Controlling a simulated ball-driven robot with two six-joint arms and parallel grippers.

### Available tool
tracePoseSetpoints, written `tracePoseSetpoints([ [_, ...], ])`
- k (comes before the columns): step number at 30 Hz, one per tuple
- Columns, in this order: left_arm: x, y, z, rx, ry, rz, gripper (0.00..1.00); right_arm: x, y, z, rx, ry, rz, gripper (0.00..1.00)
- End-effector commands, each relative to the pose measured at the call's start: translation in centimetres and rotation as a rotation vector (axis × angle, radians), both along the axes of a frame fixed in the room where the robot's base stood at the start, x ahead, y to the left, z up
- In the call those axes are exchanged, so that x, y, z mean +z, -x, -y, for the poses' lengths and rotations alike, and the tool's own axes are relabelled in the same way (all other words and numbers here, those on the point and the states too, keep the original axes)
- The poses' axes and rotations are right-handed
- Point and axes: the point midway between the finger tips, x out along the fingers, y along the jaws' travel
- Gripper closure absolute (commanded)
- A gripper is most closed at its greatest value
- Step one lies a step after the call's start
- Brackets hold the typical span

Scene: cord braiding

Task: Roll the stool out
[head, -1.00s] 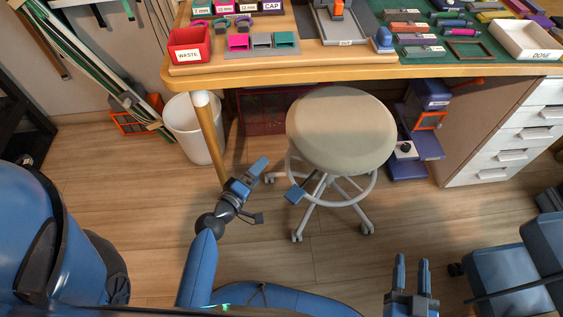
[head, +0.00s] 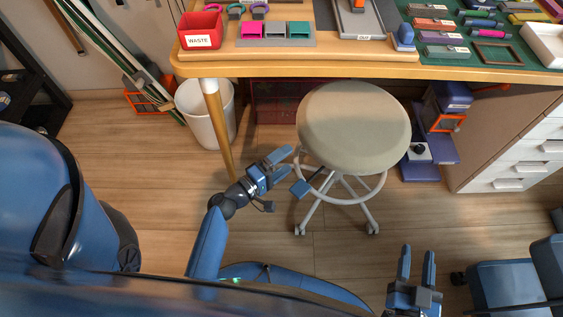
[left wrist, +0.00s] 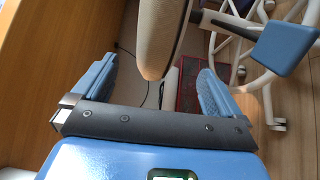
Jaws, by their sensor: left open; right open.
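The stool (head: 353,127) has a round beige seat, a white foot ring and a wheeled base, and stands upright at the desk front. A blue paddle (head: 299,187) sticks out from its left side and also shows in the left wrist view (left wrist: 283,47). My left gripper (head: 289,161) is open and empty, just left of the stool, pointing towards it. In the left wrist view the seat edge (left wrist: 160,35) appears beyond and between the open fingers; contact cannot be told. My right gripper (head: 416,252) is open and empty over the floor, in front of the stool to the right.
The wooden desk (head: 290,69) stands behind, its rear edge of the seat close to it. A desk leg (head: 219,130) and white bin (head: 193,108) stand left of the stool. Purple equipment (head: 432,135) and white drawers (head: 515,168) stand right.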

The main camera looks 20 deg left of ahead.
Motion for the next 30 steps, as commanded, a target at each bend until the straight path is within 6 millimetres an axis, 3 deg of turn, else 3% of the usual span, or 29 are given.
tracePoseSetpoints([
  [19, 0.0, -7.2, 4.6, -0.001, 0.000, 0.001, 0.00, -1.2, 0.0, 0.0, 0.000, 0.000, 0.001, 0.57],
  [30, 0.0, -8.8, 5.6, 0.001, 0.000, 0.000, 0.00, -1.4, 0.0, 0.0, 0.000, 0.000, 0.001, 0.57],
])
